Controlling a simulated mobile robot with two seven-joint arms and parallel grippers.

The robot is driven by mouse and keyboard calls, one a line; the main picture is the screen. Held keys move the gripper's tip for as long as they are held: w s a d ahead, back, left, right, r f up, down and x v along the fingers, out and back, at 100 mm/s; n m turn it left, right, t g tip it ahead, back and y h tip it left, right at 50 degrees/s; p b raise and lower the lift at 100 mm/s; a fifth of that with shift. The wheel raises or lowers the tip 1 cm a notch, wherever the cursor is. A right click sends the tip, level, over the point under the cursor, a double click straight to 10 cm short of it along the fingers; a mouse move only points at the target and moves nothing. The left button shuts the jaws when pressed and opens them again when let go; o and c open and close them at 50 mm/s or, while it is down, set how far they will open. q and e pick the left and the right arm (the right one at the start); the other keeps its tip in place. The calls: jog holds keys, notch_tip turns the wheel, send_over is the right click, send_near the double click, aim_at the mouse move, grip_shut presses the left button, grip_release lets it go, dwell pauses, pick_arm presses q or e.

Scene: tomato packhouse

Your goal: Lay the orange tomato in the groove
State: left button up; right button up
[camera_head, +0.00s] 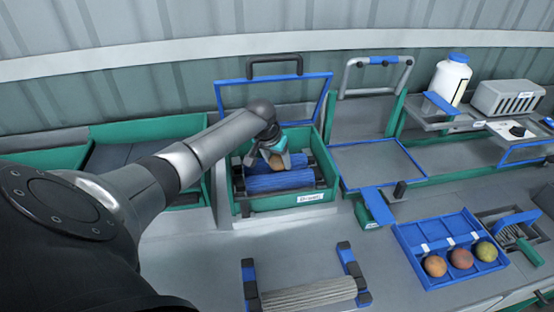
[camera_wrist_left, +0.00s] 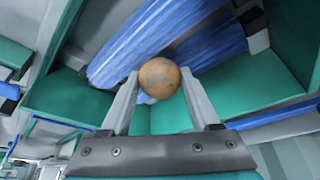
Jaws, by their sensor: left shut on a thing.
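My left gripper (camera_head: 277,165) reaches down into the green box (camera_head: 290,202) and is shut on the orange tomato (camera_head: 277,162). In the left wrist view the round tomato (camera_wrist_left: 159,78) sits between the two fingertips. Two ribbed blue rollers (camera_head: 280,182) lie side by side in the box, with the groove between them. The wrist view shows the rollers (camera_wrist_left: 150,35) beyond the tomato, which is over or near the groove. I cannot tell whether it touches the rollers. My right gripper is not in view.
The box's blue-framed lid (camera_head: 327,100) stands open behind. A blue tray (camera_head: 410,243) at the right holds three other tomatoes (camera_head: 461,258). A grey roller (camera_head: 310,293) lies in front. A white bottle (camera_head: 452,78) and a grey device (camera_head: 508,97) stand at the back right.

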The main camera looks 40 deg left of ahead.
pick_arm(q)
jog(key=shift+f, duration=0.25)
jog(key=o, duration=1)
jog(key=c, duration=0.3)
jog(key=shift+c, duration=0.2)
jog(key=shift+r, duration=0.1)
notch_tip(320, 180, up, 7)
jog(key=p, duration=0.8)
